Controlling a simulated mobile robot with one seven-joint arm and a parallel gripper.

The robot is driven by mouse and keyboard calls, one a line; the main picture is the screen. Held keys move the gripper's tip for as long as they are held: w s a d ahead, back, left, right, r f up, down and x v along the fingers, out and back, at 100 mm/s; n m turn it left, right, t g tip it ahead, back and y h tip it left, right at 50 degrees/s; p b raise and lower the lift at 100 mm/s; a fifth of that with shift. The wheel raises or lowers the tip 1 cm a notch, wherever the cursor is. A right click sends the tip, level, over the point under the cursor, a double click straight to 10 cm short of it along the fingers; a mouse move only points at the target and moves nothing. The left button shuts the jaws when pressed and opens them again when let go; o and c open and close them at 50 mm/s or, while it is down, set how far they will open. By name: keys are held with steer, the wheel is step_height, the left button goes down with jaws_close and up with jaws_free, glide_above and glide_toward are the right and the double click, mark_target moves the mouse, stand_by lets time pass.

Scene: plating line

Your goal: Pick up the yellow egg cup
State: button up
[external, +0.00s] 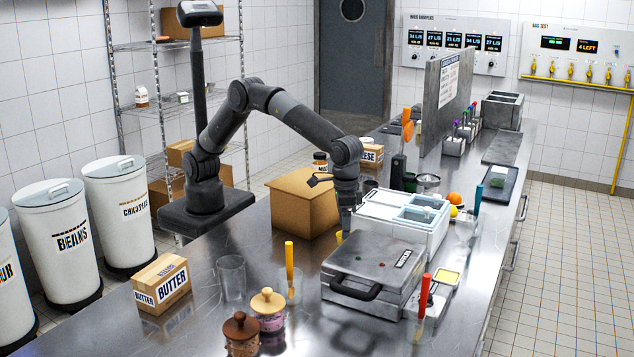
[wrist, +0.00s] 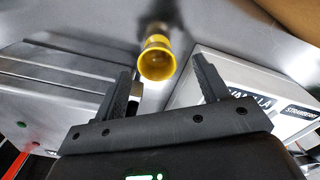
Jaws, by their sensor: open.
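The yellow egg cup (wrist: 157,62) stands in the wrist view on the steel counter, its round mouth facing the camera. In the external view only a sliver of yellow (external: 339,238) shows below my gripper (external: 347,222); the rest is hidden. In the wrist view my gripper (wrist: 161,75) is open, with one dark finger on each side of the cup's mouth. Both fingers appear apart from the cup. How far the fingertips are above or beside it I cannot tell exactly.
A grey metal press (external: 372,273) flanks the cup closely on one side, and a white tub box (external: 392,232) with labelled sections on the other. A brown carton (external: 300,203) stands behind. Glasses (external: 231,277), lidded jars (external: 268,310) and a butter box (external: 162,283) stand at the front left.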

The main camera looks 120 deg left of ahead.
step_height(320, 180, down, 4)
steer(key=shift+w+d+f, duration=0.15)
steer(key=shift+f, duration=0.05)
steer(key=shift+c, duration=0.6)
steer(key=c, duration=0.9)
steer(key=shift+r, duration=0.15)
steer(key=shift+c, duration=0.2)
